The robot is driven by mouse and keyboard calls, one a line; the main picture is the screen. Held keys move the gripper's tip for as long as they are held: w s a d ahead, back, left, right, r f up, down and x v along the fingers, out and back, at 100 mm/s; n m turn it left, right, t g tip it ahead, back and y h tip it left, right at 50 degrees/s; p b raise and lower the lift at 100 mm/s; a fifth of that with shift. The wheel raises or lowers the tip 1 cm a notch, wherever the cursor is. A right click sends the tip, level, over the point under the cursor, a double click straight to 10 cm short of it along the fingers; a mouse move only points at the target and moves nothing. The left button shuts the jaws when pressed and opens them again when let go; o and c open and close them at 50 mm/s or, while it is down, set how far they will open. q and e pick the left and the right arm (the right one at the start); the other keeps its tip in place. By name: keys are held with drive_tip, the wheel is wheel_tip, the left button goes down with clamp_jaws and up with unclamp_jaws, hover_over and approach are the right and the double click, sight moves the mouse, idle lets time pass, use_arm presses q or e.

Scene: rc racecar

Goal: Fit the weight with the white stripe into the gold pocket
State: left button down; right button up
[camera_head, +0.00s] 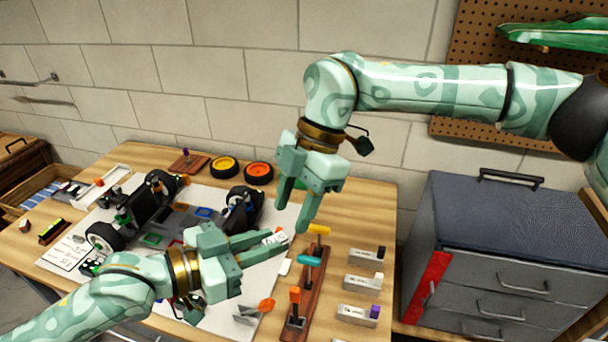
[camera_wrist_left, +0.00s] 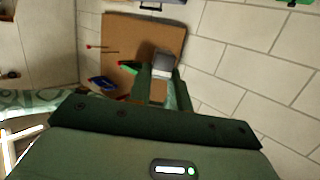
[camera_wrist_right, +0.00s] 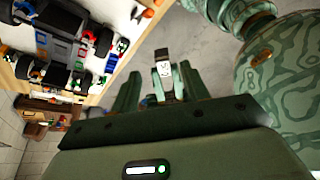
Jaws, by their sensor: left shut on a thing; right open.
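My left gripper (camera_head: 283,241) is shut on a small block (camera_head: 275,236) with a pale face, above the right edge of the white mat. In the left wrist view the block (camera_wrist_left: 163,63) is grey between the fingertips. My right gripper (camera_head: 292,218) is open, pointing down just above the left one. In the right wrist view a block (camera_wrist_right: 163,69) with a white marked face and dark end shows between its fingers; contact cannot be told. Its stripe colour is unclear. The car chassis (camera_head: 150,212) on the mat has coloured pockets, including blue (camera_head: 203,212) and green (camera_head: 153,240).
A wooden rack (camera_head: 313,270) with yellow, teal and orange handles stands right of the mat. Several labelled grey blocks (camera_head: 358,316) lie beyond it. Yellow (camera_head: 224,166) and orange (camera_head: 258,173) wheels lie at the back. A grey drawer cabinet (camera_head: 500,240) stands right of the table.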

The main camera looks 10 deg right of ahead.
drive_tip(key=x, duration=0.5)
drive_tip(key=shift+c, duration=0.3)
clamp_jaws()
use_arm(q)
drive_tip(key=c, duration=1.2)
unclamp_jaws()
